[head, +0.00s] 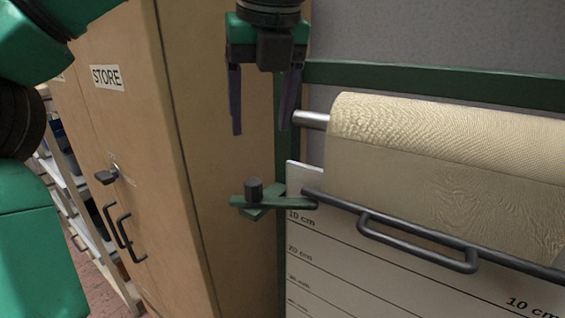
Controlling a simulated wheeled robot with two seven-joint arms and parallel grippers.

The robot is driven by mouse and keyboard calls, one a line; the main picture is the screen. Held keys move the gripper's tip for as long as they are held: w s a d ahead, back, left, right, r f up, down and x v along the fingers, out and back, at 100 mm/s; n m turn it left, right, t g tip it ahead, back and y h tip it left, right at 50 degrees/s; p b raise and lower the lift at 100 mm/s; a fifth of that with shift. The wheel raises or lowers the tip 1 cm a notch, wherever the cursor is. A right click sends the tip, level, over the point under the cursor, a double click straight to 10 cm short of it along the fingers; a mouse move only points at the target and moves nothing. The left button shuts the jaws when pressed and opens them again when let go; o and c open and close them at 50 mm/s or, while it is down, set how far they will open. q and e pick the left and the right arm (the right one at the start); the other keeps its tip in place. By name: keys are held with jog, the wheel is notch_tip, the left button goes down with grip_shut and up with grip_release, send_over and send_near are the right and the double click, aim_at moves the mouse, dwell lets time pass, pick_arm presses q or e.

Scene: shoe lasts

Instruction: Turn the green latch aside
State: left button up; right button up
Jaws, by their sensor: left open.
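The green latch (290,202) is a flat bar lying roughly level at the left end of the roll's dark rail. A short dark knob (254,189) stands up on its left part, and its right end overlaps the left end of the rail (330,200). My left gripper (260,132) hangs above the latch, fingers pointing down. Its two fingers are spread wide with nothing between them, and they are apart from the latch and knob. My right gripper is not in view.
A roll of cream material (440,140) hangs on a metal bar at right, with a dark handle (415,245) below and a white board marked in cm (330,265). A wooden cabinet labelled STORE (130,130) stands close at left. Shelves (75,200) show beyond it.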

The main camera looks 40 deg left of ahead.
pick_arm(q)
jog(key=b, duration=0.2)
send_near(252, 180)
jog(key=f, duration=0.2)
jog(key=x, duration=0.4)
jog(key=shift+a+r, duration=0.1)
jog(key=shift+a, duration=0.2)
jog(key=x, duration=0.2)
jog(key=w+x, duration=0.1)
jog(key=x, duration=0.1)
jog(key=shift+p, duration=0.3)
jog(key=shift+s+a, duration=0.1)
jog(key=shift+s, duration=0.3)
jog(key=shift+w, duration=0.1)
grip_shut()
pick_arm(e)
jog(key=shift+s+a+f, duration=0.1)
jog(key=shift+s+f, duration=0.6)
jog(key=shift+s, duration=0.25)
